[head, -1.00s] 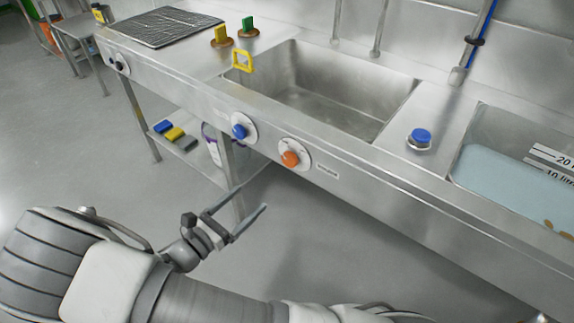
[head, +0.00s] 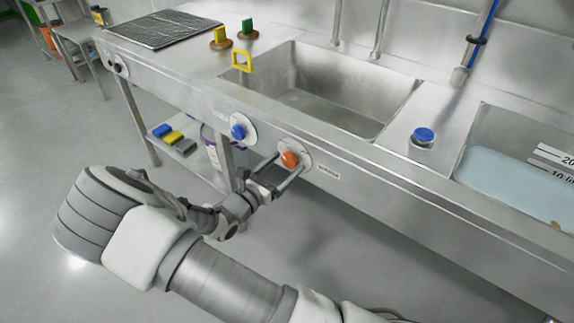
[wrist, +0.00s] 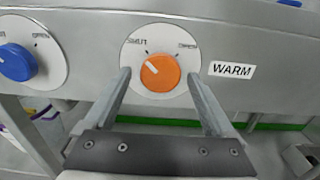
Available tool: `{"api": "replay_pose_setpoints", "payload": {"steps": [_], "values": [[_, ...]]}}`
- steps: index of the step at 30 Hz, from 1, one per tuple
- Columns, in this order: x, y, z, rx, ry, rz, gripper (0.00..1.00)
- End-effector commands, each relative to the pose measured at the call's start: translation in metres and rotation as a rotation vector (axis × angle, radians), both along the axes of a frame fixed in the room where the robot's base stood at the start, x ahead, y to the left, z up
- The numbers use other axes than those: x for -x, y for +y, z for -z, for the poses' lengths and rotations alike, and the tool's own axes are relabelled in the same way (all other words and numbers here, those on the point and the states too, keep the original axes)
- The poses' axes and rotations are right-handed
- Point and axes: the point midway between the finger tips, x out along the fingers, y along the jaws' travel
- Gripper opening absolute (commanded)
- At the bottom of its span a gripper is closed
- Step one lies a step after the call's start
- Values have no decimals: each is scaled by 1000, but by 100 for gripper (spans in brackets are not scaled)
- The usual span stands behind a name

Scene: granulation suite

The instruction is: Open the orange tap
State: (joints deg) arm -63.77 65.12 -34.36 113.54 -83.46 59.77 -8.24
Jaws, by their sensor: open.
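The orange tap (head: 289,159) is a round knob on a white dial on the front panel of the steel sink unit. In the wrist view the orange tap (wrist: 160,73) has a white pointer line aimed up and left, near the word on the left of the dial, which seems to read "SHUT". A label reading "WARM" (wrist: 232,70) is to its right. My gripper (head: 290,168) is open in front of the knob. In the wrist view its fingers (wrist: 162,80) stand on either side of the knob, with visible gaps; whether they reach its depth is unclear.
A blue knob (head: 238,132) sits on its own dial just left of the orange one. Above the panel are a sink basin (head: 330,105), a yellow square handle (head: 242,62) and a blue-topped fitting (head: 423,137). Open floor lies below and in front.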

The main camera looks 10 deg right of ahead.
Motion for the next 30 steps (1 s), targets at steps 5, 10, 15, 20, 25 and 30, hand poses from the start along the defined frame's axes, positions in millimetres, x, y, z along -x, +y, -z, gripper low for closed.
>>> {"api": "replay_pose_setpoints", "payload": {"steps": [5,10,15,20,25,30], "values": [[-8,-8,0,1,1,0,90],[-9,-9,0,0,0,0,90],[-9,-9,0,0,0,0,77],[-8,-8,0,-1,1,0,48],[-8,-8,0,-1,1,0,18],[-8,-8,0,-2,-1,-1,6]]}}
